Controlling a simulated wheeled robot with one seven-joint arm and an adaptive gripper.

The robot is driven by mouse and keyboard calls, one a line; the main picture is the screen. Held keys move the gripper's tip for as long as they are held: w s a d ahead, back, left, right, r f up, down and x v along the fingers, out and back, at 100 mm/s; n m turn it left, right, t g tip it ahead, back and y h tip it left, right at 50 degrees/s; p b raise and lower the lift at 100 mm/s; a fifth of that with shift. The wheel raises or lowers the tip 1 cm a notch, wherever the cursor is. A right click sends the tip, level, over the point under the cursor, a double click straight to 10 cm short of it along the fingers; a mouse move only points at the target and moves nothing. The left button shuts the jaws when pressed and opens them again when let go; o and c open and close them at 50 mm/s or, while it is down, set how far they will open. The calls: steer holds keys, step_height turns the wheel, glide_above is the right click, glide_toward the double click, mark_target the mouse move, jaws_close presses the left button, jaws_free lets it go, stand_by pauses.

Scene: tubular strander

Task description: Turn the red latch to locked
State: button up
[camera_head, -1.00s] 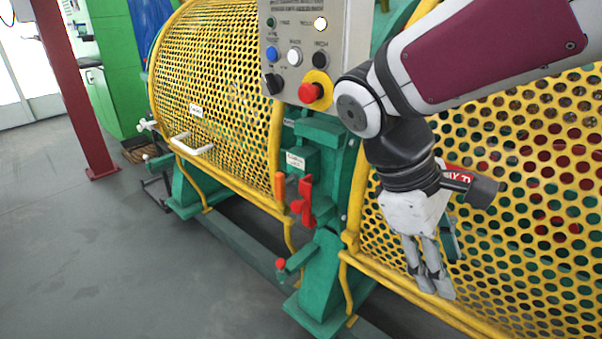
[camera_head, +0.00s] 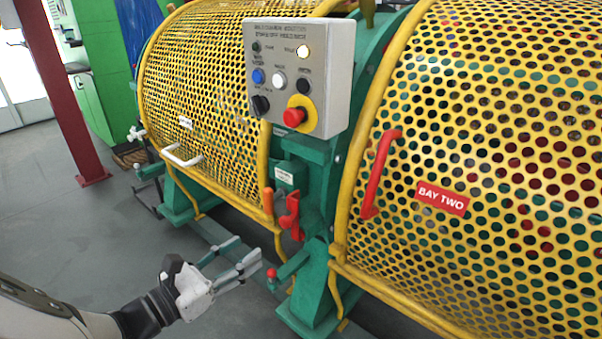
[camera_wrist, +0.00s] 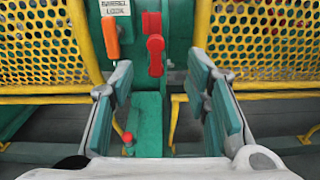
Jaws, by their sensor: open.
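The red latch (camera_head: 290,214) is on the green frame between the two yellow guards, below the control box. In the wrist view the red latch (camera_wrist: 155,45) stands upright, its rounded top on the green plate, just right of an orange handle (camera_wrist: 111,38). A plate above the orange handle reads "BARREL LOCK" (camera_wrist: 115,7). My gripper (camera_head: 243,254) is low and left of the latch in the head view, pointing right. In the wrist view my gripper (camera_wrist: 160,72) is open and empty, with the latch ahead between its fingers, apart from them.
A red-knobbed lever (camera_head: 272,273) sticks out low, close to my fingertips. A control box (camera_head: 298,75) with an emergency stop (camera_head: 294,117) hangs above. The right guard has a red handle (camera_head: 378,175) and a "BAY TWO" sign (camera_head: 442,198). Grey floor (camera_head: 80,230) at left is free.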

mark_target(283, 221)
steer(key=shift+t, duration=0.3)
steer(key=b+x, duration=0.2)
steer(key=x, duration=0.4)
steer(key=b+x, duration=0.2)
steer(key=x, duration=0.5)
steer(key=shift+w+f, duration=0.2)
steer(key=shift+w, duration=0.1)
steer(key=shift+a, duration=0.1)
jaws_close()
